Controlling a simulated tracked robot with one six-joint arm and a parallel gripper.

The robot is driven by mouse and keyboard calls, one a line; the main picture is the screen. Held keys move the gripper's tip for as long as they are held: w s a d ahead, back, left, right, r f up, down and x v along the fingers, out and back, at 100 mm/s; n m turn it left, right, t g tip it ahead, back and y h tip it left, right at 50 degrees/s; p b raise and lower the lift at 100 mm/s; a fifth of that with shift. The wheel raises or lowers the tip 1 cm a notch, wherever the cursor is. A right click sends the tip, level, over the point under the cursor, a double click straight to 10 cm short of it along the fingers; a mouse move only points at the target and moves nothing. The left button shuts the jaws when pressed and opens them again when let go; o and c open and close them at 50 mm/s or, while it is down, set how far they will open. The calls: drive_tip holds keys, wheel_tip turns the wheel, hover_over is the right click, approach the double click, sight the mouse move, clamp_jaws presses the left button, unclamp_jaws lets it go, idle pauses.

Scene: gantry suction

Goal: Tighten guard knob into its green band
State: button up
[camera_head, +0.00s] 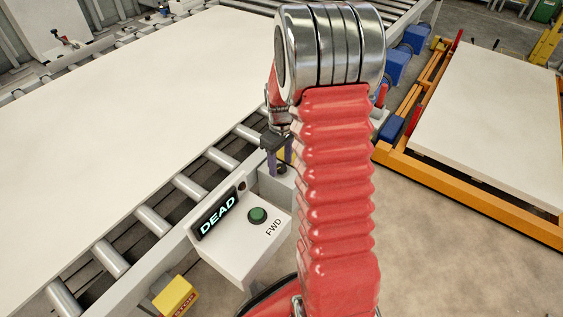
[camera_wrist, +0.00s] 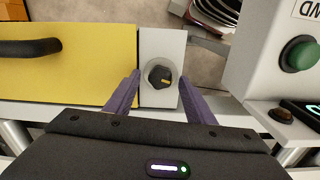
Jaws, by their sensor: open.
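The guard knob (camera_wrist: 160,77) shows in the wrist view as a round grey knob with a dark face and a yellow pointer mark on its right. It sits on a light grey plate (camera_wrist: 161,45) beside a yellow guard panel (camera_wrist: 70,65) with a black handle. My gripper (camera_wrist: 159,79) is open, its purple fingertips on either side of the knob; I cannot tell whether they touch it. In the head view my gripper (camera_head: 280,155) is over the grey post by the conveyor, partly hidden by my red arm. I cannot make out a green band around the knob.
A grey control box (camera_head: 245,238) with a green FWD button (camera_head: 257,215) and a display reading DEAD (camera_head: 217,215) stands close by. A yellow stop box (camera_head: 175,297) is at the conveyor's front edge. A large pale board (camera_head: 110,120) covers the rollers.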

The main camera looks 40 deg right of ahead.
drive_tip(key=shift+f, duration=0.2)
drive_tip(key=c, duration=1.1)
